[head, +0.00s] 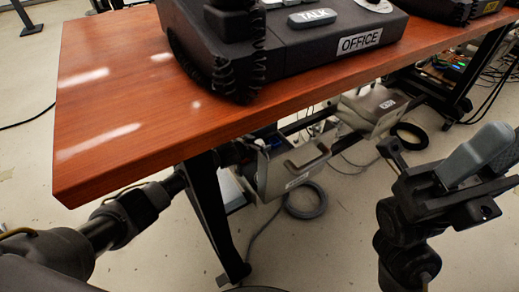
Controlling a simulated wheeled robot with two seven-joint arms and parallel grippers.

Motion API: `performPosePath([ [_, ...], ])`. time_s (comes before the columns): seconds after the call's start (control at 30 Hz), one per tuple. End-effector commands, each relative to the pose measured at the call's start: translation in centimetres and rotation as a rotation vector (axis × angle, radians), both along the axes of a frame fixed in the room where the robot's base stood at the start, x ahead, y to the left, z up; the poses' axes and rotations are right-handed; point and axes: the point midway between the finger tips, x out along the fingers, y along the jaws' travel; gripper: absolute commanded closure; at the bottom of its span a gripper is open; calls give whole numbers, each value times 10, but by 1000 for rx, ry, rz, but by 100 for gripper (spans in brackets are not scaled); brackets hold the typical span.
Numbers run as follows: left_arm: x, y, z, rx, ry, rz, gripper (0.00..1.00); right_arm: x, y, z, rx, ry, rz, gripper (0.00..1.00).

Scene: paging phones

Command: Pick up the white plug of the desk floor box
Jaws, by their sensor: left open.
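A grey box (292,172) with an open top hangs under the desk, just beyond the desk leg. A pale label is on its front. Small blue and white parts show at its upper left, but I cannot make out the white plug among them. My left arm reaches under the desk from the left and passes behind the leg. My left gripper (248,152) is open at the left side of this box, partly hidden by the desk edge and leg. My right gripper (436,160) is at the right, apart from the desk; its jaw state is unclear.
The wooden desk (110,110) covers the space above my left arm. A black OFFICE phone unit (310,50) stands on it. The dark desk leg (212,215) is close to my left arm. A second grey box (372,108) hangs farther right. Coiled cable (305,200) lies on the floor.

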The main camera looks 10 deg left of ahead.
Motion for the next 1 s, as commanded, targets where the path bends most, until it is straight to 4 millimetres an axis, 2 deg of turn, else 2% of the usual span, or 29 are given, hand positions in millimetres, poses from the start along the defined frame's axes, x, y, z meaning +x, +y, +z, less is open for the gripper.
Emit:
performPosePath([
  [0.07,0,1,1,-1,-1,1,35,0,0,0,0,1,0,64],
  [0.1,0,1,1,-1,-1,1,39,0,0,0,0,1,0,64],
  [0.43,0,0,1,0,-1,0,81,0,0,0,1,1,-1,64],
  [0.77,0,-1,6,-2,-1,0,82,0,-1,3,3,-1,-1,64],
  [0.9,0,-1,21,-3,-3,0,82,1,-4,8,11,4,-11,64],
  [1.0,0,0,39,-2,-3,0,82,10,-9,-1,6,66,-36,64],
])
